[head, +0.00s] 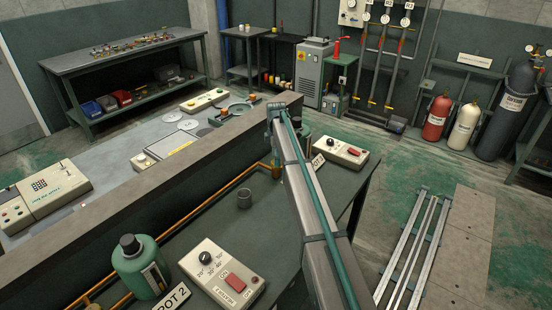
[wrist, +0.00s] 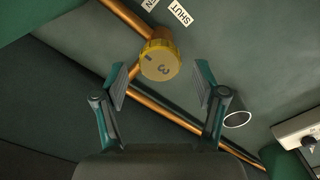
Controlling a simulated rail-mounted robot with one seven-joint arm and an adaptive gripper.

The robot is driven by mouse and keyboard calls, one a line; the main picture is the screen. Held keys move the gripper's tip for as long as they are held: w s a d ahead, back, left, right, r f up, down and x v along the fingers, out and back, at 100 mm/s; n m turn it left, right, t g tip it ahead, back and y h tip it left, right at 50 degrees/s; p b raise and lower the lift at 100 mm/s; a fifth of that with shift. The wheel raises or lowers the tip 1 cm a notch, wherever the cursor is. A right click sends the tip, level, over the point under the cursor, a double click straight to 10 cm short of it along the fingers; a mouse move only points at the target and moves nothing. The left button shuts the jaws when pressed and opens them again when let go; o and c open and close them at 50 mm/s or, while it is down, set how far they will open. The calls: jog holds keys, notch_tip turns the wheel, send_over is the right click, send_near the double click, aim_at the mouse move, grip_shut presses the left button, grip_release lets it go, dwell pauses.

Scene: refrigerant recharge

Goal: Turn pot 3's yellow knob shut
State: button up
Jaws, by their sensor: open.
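The yellow knob (wrist: 160,62), marked 3 with a short dark line, sits on a copper pipe in the wrist view. My gripper (wrist: 161,80) is open, with one finger on each side of the knob and visible gaps between. A white SHUT label (wrist: 180,12) lies beyond the knob, with another label beside it cut by the frame edge. A green pot (head: 303,130) shows partly there, near a partly covered pot sign (head: 318,161).
A copper pipe (wrist: 182,119) crosses below the knob, passing between my fingers. A dark round cup (wrist: 237,119) is just right of the right finger. A white control box (wrist: 300,128) is at the right edge. Pot 2 (head: 140,265) stands nearer in the head view.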

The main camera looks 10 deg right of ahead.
jog(key=shift+f, duration=0.8)
jog(key=shift+c, duration=0.2)
jog(key=c, duration=1.1)
